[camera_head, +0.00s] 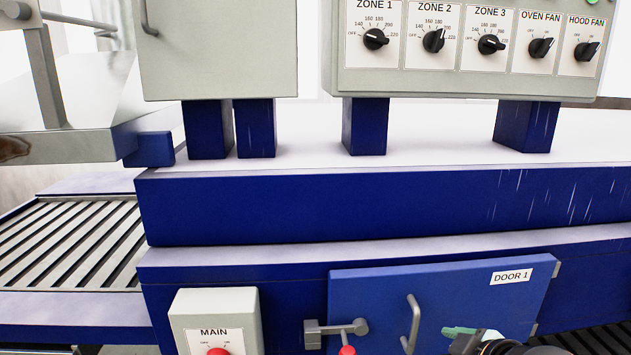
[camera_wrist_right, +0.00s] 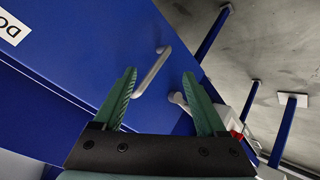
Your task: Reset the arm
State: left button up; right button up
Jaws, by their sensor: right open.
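My right gripper (camera_head: 460,332) shows at the bottom right of the head view, with green fingers in front of the blue DOOR 1 panel (camera_head: 455,285). In the right wrist view the gripper (camera_wrist_right: 159,75) is open, its two green fingers spread with nothing held between them. The door's metal handle (camera_head: 412,325) stands left of the gripper in the head view. In the wrist view the handle (camera_wrist_right: 152,73) appears between and beyond the fingers; whether they touch it, I cannot tell. My left gripper is not in view.
A metal latch (camera_head: 335,328) sits at the door's left edge. A MAIN switch box (camera_head: 215,305) with a red knob stands farther left. A control panel (camera_head: 480,75) with several black knobs is above. A slatted conveyor (camera_head: 70,240) lies at the left.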

jog(key=s+f+m+g+h, duration=0.2)
jog(key=s+f+m+g, duration=0.55)
jog(key=s+f, duration=1.45)
jog(key=w+a+f+t+y, duration=0.2)
jog(key=a+f+t, duration=0.1)
jog(key=f+t, duration=0.4)
jog(key=shift+w+a+f+m, duration=0.2)
jog(key=shift+a+f+m, duration=0.2)
jog(key=shift+f, duration=0.4)
